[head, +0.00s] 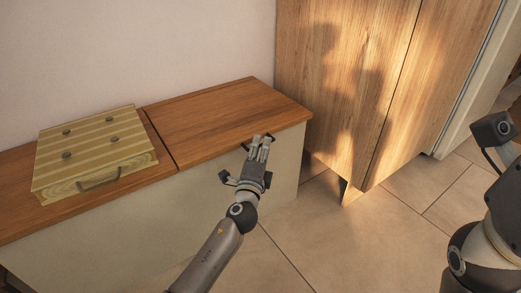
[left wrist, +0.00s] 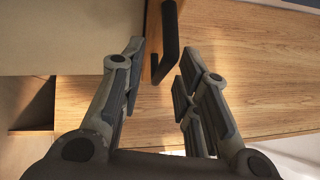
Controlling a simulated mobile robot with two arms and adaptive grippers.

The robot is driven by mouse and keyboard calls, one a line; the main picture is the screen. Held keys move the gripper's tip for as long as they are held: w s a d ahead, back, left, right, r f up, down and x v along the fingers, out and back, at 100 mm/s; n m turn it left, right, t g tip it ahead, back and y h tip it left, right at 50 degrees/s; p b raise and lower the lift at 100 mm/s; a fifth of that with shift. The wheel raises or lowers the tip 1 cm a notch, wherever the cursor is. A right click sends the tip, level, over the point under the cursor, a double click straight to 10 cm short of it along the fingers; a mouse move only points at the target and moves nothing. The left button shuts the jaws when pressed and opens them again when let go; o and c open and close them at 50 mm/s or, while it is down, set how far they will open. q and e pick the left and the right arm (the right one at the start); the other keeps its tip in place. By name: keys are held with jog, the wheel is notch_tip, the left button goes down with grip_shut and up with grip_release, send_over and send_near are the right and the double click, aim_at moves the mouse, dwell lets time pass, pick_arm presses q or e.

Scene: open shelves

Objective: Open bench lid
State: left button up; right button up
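The bench has a reddish-brown wooden top in two sections and a pale front. The right lid (head: 215,115) is bare and lies flat, closed. A dark bar handle (left wrist: 170,40) on the lid's front edge shows in the left wrist view; in the head view my fingers partly cover it. My left gripper (head: 260,142) is at the front edge of this lid, near its middle. In the left wrist view the gripper's fingers (left wrist: 155,85) are apart, with the handle ahead of the gap between them and nothing gripped. My right gripper's fingers are not visible.
A striped wooden box (head: 92,150) with a handle and several round knobs sits on the bench's left section (head: 20,220). A tall wooden cabinet (head: 345,80) stands close to the bench's right end. Tiled floor (head: 330,240) is clear in front. A wall is behind.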

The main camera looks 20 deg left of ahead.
pick_arm(q)
jog(key=shift+w, duration=0.15)
jog(key=shift+c, duration=0.4)
grip_shut()
